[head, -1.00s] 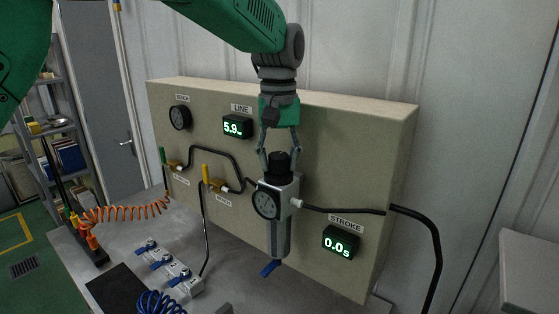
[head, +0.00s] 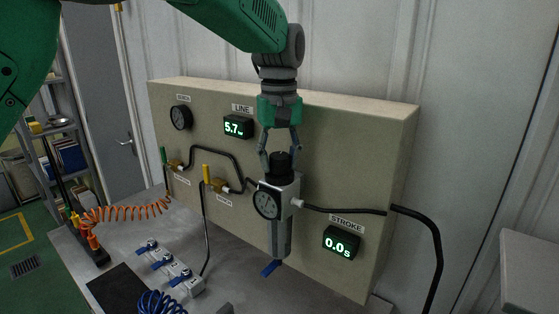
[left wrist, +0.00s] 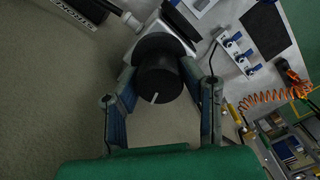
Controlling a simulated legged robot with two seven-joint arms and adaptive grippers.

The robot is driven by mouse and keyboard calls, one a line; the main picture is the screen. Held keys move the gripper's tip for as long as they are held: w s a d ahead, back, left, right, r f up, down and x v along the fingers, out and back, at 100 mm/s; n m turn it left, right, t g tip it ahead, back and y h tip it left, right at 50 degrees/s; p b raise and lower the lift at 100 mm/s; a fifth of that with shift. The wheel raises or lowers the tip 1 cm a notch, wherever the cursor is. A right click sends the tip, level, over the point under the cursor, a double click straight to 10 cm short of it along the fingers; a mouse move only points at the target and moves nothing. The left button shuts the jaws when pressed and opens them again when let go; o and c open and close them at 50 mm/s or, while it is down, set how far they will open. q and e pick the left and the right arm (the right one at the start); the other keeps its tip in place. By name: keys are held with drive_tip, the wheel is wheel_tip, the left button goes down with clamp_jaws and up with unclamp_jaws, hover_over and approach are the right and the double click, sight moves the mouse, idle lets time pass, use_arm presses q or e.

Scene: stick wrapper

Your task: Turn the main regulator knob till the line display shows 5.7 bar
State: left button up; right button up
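The line display (head: 237,127) on the panel reads 5.7 in green. The main regulator (head: 282,220) stands upright at the panel front, with a black knob (head: 279,163) on top and a round gauge (head: 267,202) on its front. My left gripper (head: 280,170) points down from above, its two fingers on either side of the knob and their tips closed against its wide lower part. The left wrist view shows the knob (left wrist: 160,80) between the fingers, with a white mark on its end; the exact finger contact is partly hidden. My right gripper is out of view.
The stroke display (head: 341,241) at the lower right of the panel reads 0.0 s. Yellow-handled (head: 206,174) and green-handled (head: 163,156) valves sit left of the regulator. A black hose (head: 345,210) leaves it to the right. Small blue-handled valves (head: 170,265) are on the bench.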

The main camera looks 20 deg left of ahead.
sight(281, 154)
use_arm(q)
drive_tip(key=o, duration=0.3)
drive_tip(key=shift+w+r, duration=0.1)
drive_tip(key=shift+r, duration=0.1)
drive_tip(key=shift+d+f, duration=0.1)
wheel_tip(281, 154, up, 11)
drive_tip(key=shift+f, duration=0.2)
drive_tip(key=shift+r, duration=0.7)
